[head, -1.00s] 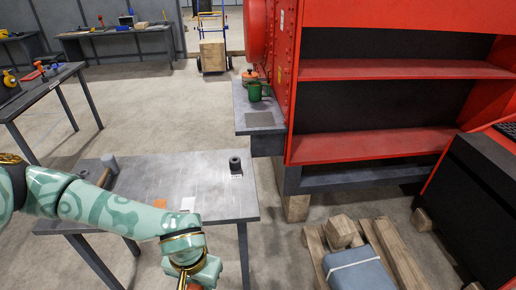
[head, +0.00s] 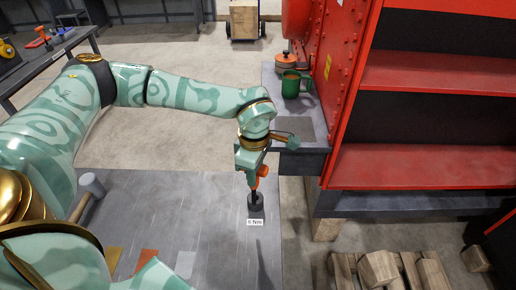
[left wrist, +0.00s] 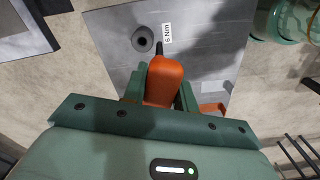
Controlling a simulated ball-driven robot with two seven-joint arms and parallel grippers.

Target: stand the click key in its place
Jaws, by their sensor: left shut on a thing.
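The click key has an orange handle (head: 263,176), which also shows in the left wrist view (left wrist: 165,82), and a dark thin shaft. My left gripper (head: 258,170) is shut on the handle, with the shaft pointing down. The dark round holder (head: 256,206) stands on the grey table by a "6 Nm" label (head: 254,222). In the head view the shaft's tip overlaps the holder's top. In the left wrist view the holder (left wrist: 143,39) shows an open hole, and the tip appears beside it, towards the label. The height gap is unclear. My right gripper is not in view.
A grey hammer (head: 91,187) and brown, orange and white patches (head: 185,264) are on the table (head: 200,215). A green mug (head: 291,84) stands on the ledge of the red machine beyond. The table around the holder is clear.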

